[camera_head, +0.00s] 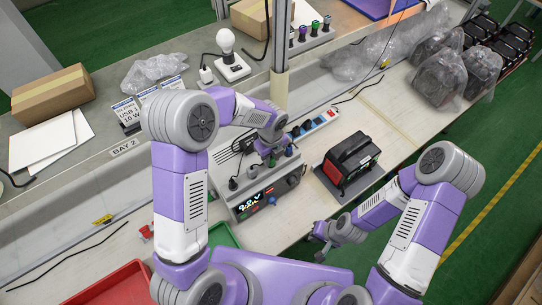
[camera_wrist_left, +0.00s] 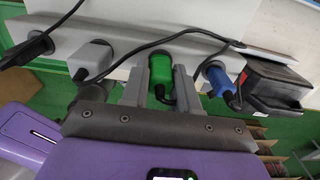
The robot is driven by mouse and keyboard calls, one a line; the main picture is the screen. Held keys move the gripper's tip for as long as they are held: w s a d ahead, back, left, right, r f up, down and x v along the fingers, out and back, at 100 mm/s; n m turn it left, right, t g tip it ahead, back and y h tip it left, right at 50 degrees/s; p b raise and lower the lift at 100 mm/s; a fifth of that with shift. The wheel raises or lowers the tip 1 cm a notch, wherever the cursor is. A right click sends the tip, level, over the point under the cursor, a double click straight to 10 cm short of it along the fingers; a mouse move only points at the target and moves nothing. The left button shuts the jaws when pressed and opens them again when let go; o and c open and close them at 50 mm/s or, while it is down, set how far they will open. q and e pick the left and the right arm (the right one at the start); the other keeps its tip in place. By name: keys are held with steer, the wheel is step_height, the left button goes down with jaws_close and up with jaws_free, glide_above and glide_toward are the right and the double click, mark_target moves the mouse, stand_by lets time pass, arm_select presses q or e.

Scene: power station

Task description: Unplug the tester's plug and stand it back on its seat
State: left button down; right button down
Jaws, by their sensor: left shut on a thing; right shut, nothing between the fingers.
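The tester (camera_head: 262,200) is a grey box with a lit display and knobs, at the middle of the head view. A row of plugs stands along its back edge. In the left wrist view these are a black plug (camera_wrist_left: 30,48), a grey plug (camera_wrist_left: 93,60), a green plug (camera_wrist_left: 160,70) and a blue plug (camera_wrist_left: 219,80). My left gripper (camera_head: 271,156) is over this row, its fingers shut on the green plug (camera_wrist_left: 160,92), whose black cable hangs down. I cannot tell whether the green plug is seated. My right gripper (camera_head: 321,238) is shut and empty, over the bench's front edge.
A black and red device (camera_head: 347,166) stands right of the tester. A red tray (camera_head: 112,285) and a green tray (camera_head: 222,237) are at the front left. Bagged items (camera_head: 440,75) lie at the back right.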

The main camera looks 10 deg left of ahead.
stand_by(0.4)
arm_select(q)
steer(key=c, duration=0.8)
jaws_free()
